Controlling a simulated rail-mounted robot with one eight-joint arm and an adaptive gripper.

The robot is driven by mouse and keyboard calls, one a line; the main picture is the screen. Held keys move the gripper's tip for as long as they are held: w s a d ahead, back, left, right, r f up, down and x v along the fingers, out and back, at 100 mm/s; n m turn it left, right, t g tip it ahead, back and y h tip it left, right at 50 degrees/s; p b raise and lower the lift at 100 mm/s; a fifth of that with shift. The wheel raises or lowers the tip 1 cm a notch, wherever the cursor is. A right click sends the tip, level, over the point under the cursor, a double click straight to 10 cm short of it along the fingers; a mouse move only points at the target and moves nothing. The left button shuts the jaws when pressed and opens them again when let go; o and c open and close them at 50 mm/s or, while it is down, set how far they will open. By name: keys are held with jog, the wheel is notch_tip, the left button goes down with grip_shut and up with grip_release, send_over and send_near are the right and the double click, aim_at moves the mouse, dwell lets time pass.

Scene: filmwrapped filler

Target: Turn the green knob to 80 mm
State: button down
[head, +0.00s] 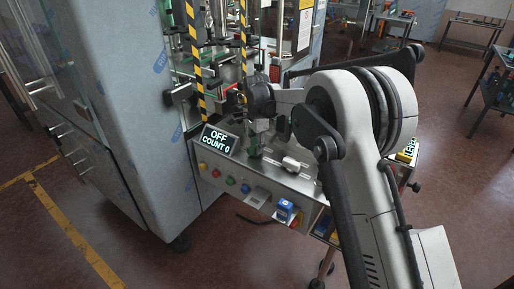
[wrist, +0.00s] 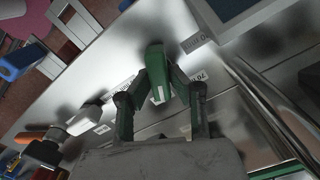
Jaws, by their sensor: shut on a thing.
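The green knob (wrist: 154,62) is in the middle of the wrist view, above a metal plate with small printed labels. The fingers hide part of the knob's sides. In the head view the green knob (head: 254,146) is small, below my wrist, and its setting cannot be read.
A display (head: 219,140) reads "OFF" and "COUNT 0". Colored buttons (head: 231,181) and a blue switch box (head: 285,209) sit on the panel's front. Yellow-black striped posts (head: 195,62) and a grey cabinet (head: 125,100) stand to the left.

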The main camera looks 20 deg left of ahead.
jog(key=n+b, duration=0.3)
jog(key=n, duration=0.2)
jog(key=shift+a+f+n, duration=0.1)
jog(key=shift+a+n, duration=0.05)
jog(key=shift+n, duration=0.25)
jog(key=n+b, duration=0.2)
jog(key=n, duration=0.3)
jog(key=shift+a, duration=0.15)
jog(key=n+b, duration=0.1)
jog(key=n, duration=0.2)
jog(key=n+b, duration=0.1)
jog(key=n, duration=0.2)
jog(key=shift+a+n, duration=0.2)
jog(key=shift+n, duration=0.2)
jog(key=n, duration=0.5)
jog(key=shift+s+b, duration=0.15)
jog(key=shift+b, duration=0.25)
jog(key=shift+n, duration=0.3)
jog(key=c, duration=1.6)
grip_release()
jog(key=shift+r, duration=0.2)
notch_tip(320, 180, up, 12)
jog(key=shift+f, duration=0.1)
